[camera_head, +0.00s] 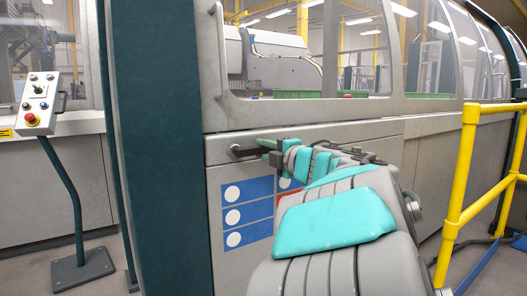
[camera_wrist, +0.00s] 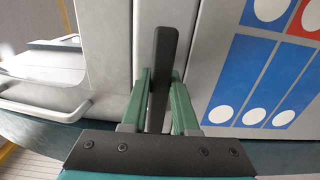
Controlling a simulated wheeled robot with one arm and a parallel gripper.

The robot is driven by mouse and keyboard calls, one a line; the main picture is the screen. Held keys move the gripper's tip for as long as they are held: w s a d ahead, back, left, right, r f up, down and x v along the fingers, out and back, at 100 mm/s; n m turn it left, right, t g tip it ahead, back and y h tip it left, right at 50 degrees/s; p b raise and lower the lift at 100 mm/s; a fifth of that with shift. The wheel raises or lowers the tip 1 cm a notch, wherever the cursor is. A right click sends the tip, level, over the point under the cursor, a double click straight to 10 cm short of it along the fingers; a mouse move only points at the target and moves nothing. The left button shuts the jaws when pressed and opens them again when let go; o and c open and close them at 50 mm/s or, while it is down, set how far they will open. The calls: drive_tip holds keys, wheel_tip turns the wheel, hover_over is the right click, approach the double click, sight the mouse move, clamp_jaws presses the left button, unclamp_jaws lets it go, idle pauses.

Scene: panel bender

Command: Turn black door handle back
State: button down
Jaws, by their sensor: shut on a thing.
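The black door handle (camera_head: 245,151) is mounted on the grey machine door panel below the window. It sticks out roughly sideways to the right in the head view. In the wrist view the black handle (camera_wrist: 164,62) runs up between the two green fingers. My gripper (camera_wrist: 160,82) is shut on the handle, with one finger on each side of it. In the head view my gripper (camera_head: 274,152) is at the right part of the handle, and my arm hides some of the panel behind it.
A yellow railing (camera_head: 458,190) stands at the right, near my arm. A control pedestal (camera_head: 39,105) with a red button stands at the left. A dark green column (camera_head: 160,150) is left of the door. A grey grab bar (camera_head: 219,45) is on the window frame. Blue signs (camera_head: 247,214) are below the handle.

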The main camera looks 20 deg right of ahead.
sight(265, 149)
drive_tip(key=c, duration=0.7)
unclamp_jaws()
drive_tip(key=v, duration=0.6)
drive_tip(key=shift+s+r, duration=0.15)
drive_tip(key=shift+s, duration=0.1)
drive_tip(key=shift+s+d+p, duration=0.25)
drive_tip(key=shift+s+p, duration=0.05)
drive_tip(key=shift+s, duration=0.35)
